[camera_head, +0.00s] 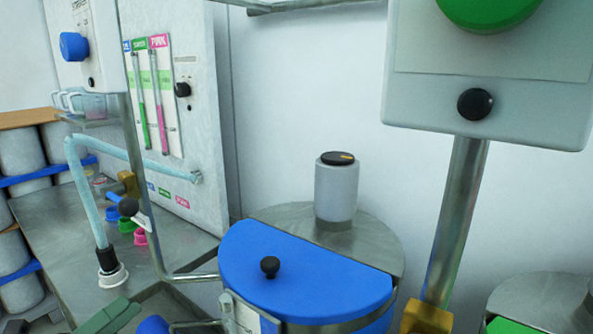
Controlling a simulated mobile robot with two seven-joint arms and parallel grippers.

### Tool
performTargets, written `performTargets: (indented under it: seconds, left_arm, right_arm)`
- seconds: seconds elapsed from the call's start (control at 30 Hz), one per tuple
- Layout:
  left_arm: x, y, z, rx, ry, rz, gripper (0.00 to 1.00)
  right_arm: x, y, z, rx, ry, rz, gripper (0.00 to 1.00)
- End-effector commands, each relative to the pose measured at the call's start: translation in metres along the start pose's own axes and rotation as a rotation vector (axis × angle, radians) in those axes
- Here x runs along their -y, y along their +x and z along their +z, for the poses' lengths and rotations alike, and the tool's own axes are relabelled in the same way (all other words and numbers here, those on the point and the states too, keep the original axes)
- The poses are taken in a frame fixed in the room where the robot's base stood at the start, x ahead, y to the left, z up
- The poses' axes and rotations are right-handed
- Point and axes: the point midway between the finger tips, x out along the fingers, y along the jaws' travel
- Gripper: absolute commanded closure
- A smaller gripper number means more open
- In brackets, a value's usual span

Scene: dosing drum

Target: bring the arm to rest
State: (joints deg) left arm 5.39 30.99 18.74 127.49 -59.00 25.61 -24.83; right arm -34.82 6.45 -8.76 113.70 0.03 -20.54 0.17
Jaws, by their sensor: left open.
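The rest of my left arm is out of the frame or cut off. The dosing drum (398,248) stands at the middle right, with a blue half lid (300,276) that lies flat and has a black knob (270,267). The gripper is to the left of the drum and apart from it. My right gripper is not in view.
A grey canister (337,188) stands on the drum's metal top. A control box (487,95) on a post is at the right. A panel with coloured gauges (151,95) and a hose (85,190) are at the left. Shelves with grey drums (22,150) line the left edge.

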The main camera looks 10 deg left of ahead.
Motion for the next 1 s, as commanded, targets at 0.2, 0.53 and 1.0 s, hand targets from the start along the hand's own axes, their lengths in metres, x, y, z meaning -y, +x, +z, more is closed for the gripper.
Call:
performTargets:
  seconds: [0.2,0.53,1.0]
  left_arm:
    - [-0.066,-0.061,-0.076,0.309,-0.864,0.263,0.00]
    - [-0.093,-0.178,-0.250,0.750,-1.734,0.727,0.00]
    - [-0.055,-0.240,-0.359,1.001,-2.109,1.021,0.00]
  right_arm:
    - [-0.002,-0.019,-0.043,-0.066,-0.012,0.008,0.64]
    - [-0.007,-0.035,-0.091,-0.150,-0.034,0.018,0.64]
    - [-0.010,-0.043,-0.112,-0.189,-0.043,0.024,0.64]
